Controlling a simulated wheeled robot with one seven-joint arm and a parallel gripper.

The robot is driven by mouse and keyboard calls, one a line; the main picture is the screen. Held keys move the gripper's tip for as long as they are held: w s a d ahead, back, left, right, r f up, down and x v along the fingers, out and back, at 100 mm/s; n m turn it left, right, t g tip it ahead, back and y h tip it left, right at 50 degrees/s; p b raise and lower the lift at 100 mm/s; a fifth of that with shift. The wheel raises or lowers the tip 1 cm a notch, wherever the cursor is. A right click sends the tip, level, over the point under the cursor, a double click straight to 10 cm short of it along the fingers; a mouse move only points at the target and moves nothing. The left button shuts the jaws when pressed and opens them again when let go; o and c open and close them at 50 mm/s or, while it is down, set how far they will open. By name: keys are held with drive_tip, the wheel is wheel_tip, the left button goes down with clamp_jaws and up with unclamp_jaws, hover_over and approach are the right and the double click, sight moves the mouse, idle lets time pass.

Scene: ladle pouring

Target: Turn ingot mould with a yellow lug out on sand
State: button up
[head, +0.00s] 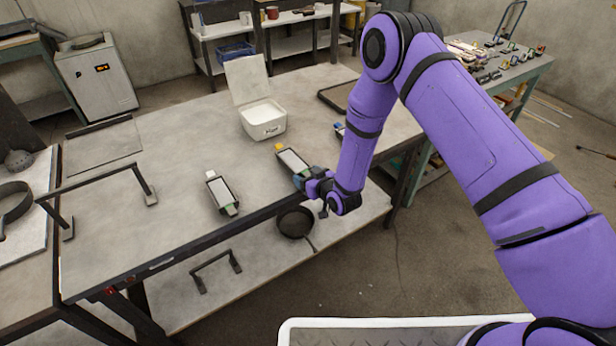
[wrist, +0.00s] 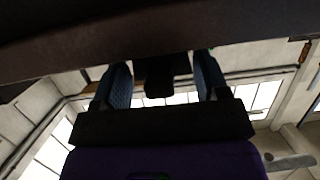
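The ingot mould with a yellow lug (head: 292,161) lies flat on the grey table (head: 120,240) near its front edge. Its yellow lug (head: 279,147) is at the far end, and its inside looks pale. My gripper (head: 304,181) is at its near end, low by the table edge, and hides that end. In the wrist view two blue fingers (wrist: 163,82) stand apart with a dark block (wrist: 160,75) between them. I cannot tell whether they press on it. A white tub (head: 264,122) with its lid up stands behind the mould; its pale filling may be the sand.
A similar mould (head: 220,192) lies to the left. Another with a blue lug (head: 339,128) is partly hidden behind my arm. A dark tray (head: 337,97) lies at the back right. A dark rail (head: 95,185) stands on the left. Table between tub and moulds is clear.

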drive_tip(key=shift+c, duration=1.4)
drive_tip(key=shift+r, duration=0.15)
drive_tip(key=shift+r, duration=3.45)
